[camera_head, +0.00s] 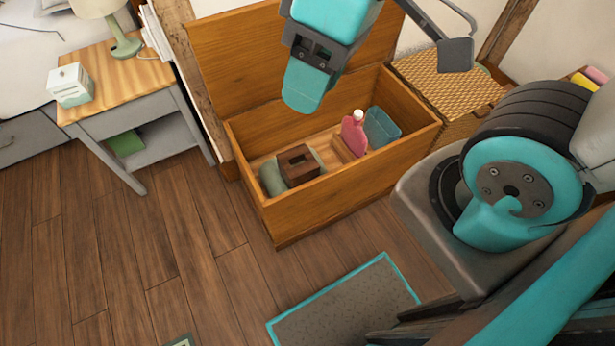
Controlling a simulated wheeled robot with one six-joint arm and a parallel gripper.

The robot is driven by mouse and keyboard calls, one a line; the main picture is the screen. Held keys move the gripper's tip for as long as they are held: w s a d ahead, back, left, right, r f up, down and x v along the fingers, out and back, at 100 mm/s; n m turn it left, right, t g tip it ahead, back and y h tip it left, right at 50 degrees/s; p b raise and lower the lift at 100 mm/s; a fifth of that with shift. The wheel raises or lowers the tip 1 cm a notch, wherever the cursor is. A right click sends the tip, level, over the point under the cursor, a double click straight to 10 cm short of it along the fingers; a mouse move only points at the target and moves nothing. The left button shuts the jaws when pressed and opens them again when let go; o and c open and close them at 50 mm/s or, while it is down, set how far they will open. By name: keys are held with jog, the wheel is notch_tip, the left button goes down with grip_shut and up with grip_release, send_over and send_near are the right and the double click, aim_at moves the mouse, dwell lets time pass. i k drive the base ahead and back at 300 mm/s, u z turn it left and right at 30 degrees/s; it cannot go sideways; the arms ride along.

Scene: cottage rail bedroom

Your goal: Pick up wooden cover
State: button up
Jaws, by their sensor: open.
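The dark brown wooden cover (298,165), a small box with a slot in its top, sits inside the open wooden chest (345,195), toward its left side. My gripper (304,92) is above the chest near its back, higher than the cover and apart from it. It is open and nothing shows in it. Only one teal finger shows clearly; the other is hidden behind it.
In the chest, a grey-green rolled item (272,180) lies beside the cover; a pink bottle (354,135) and a blue-green bin (381,128) stand to the right. A nightstand (125,80) is left, a woven box (450,85) right. Floor in front is mostly clear.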

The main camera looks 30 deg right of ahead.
aim_at(305, 172)
jog(key=k, duration=0.25)
jog(key=z, duration=0.9)
jog(key=i, duration=0.65)
jog(key=u, duration=1.35)
